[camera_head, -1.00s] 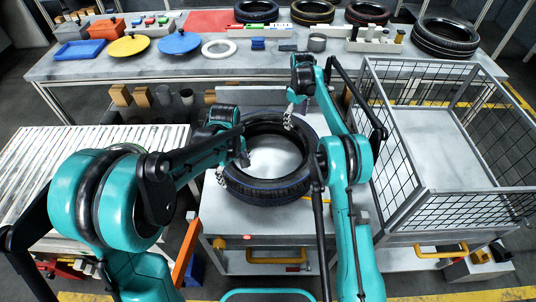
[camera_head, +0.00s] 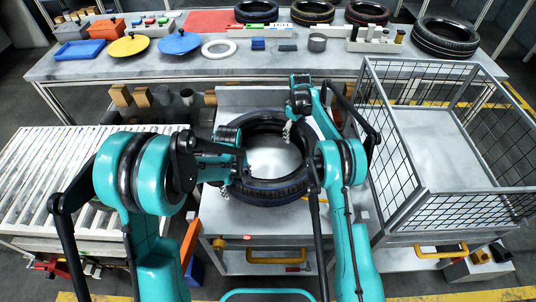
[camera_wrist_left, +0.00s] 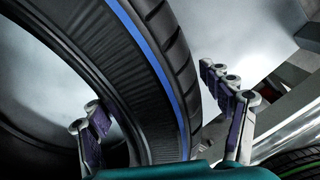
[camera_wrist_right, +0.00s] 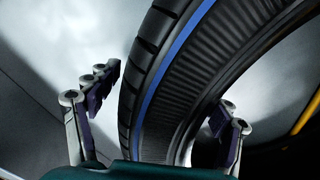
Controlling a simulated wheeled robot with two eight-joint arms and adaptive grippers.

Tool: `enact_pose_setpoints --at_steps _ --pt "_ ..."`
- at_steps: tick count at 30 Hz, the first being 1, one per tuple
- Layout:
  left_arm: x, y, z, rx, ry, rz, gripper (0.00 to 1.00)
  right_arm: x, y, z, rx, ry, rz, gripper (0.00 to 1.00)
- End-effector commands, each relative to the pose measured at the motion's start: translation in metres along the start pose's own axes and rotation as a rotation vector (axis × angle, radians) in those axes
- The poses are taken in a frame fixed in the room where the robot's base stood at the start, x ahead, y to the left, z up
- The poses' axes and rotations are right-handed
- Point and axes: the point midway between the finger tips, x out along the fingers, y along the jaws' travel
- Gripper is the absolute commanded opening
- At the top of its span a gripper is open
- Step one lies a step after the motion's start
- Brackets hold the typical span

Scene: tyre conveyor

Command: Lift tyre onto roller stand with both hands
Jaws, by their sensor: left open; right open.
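A black tyre with a blue line (camera_head: 272,192) lies flat on a grey worktop (camera_head: 225,228) in the middle of the head view. My left gripper (camera_wrist_left: 156,95) is open at the tyre's left side, one finger inside the ring and one outside, with the tyre wall between them. My right gripper (camera_wrist_right: 163,95) is open and straddles the tyre wall (camera_wrist_right: 160,75) on the other side in the same way. Gaps show beside the fingers in both wrist views. A bed of white rollers (camera_head: 75,165) stands at the left; my left arm covers part of it.
A wire-mesh cage (camera_head: 400,165) stands close on the right. Behind is a long bench (camera_head: 150,68) with several tyres, a blue tray (camera_head: 80,53) and discs. A raised grey plate (camera_head: 262,98) edges the worktop behind the tyre. A green-striped tyre (camera_wrist_left: 295,165) shows in the left wrist view.

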Motion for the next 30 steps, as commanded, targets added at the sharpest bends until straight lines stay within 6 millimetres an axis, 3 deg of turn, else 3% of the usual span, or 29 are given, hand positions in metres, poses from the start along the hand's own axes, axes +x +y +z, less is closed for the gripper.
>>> enact_pose_setpoints --at_steps 2,3,9,12,23,30 --pt "0.000 0.000 0.000 0.000 0.000 0.000 0.80 0.000 0.000 0.000 0.000 0.000 0.000 0.80" --pt "0.000 0.000 0.000 0.000 0.000 0.000 0.74 0.000 0.000 0.000 0.000 0.000 0.000 0.74" --pt "0.000 0.000 0.000 0.000 0.000 0.000 0.21 0.000 0.000 0.000 0.000 0.000 0.000 0.21" --pt "0.000 0.000 0.000 0.000 0.000 0.000 0.00 0.000 0.000 0.000 0.000 0.000 0.000 0.00" --pt "-0.003 0.000 0.000 0.000 0.000 0.000 0.00 -0.004 0.000 0.000 0.000 0.000 0.001 0.00" --pt "-0.015 0.000 0.000 0.000 0.000 -0.001 0.00 -0.016 0.000 0.000 0.000 0.000 0.001 0.00"
